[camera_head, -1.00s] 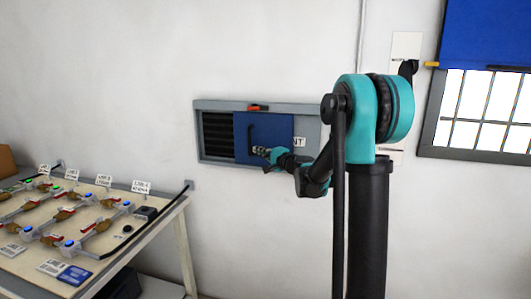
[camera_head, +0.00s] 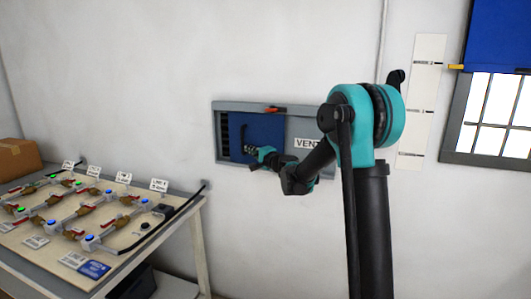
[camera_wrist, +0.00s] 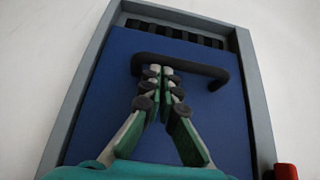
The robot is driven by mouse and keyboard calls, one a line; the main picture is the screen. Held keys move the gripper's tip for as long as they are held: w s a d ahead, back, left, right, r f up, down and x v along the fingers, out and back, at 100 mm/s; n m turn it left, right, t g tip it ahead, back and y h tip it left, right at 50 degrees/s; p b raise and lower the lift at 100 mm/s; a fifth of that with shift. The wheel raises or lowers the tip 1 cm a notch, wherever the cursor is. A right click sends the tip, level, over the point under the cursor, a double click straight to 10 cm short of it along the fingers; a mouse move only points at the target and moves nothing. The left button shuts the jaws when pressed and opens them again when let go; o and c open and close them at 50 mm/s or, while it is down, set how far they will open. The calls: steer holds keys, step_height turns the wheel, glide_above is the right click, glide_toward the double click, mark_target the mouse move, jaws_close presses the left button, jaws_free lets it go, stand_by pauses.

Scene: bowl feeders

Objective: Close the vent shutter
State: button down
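The vent shutter is a blue panel (camera_head: 268,130) in a grey wall frame (camera_head: 238,106); it covers most of the opening. A narrow strip of dark louvres (camera_head: 224,135) shows at its left, and these louvres (camera_wrist: 172,32) are at the top of the wrist view. A black bar handle (camera_wrist: 205,69) stands on the panel; it shows near the panel's left side in the head view (camera_head: 243,134). My gripper (camera_wrist: 160,72) has its fingertips together at the handle, on its louvre-far side, seemingly touching it. The fingers do not visibly straddle the bar.
A red-orange catch (camera_head: 272,110) sits on the frame's top edge; a red block (camera_wrist: 286,172) shows in the wrist view. A "VENT" label (camera_head: 306,144) is at the right. A bench (camera_head: 70,235) with valves stands at the left. A barred window (camera_head: 490,115) is at the right.

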steer(key=a, duration=0.2)
steer(key=w+a, duration=0.1)
steer(key=a, duration=0.1)
steer(key=w+a, duration=0.1)
steer(key=a, duration=0.1)
steer(key=shift+a, duration=0.3)
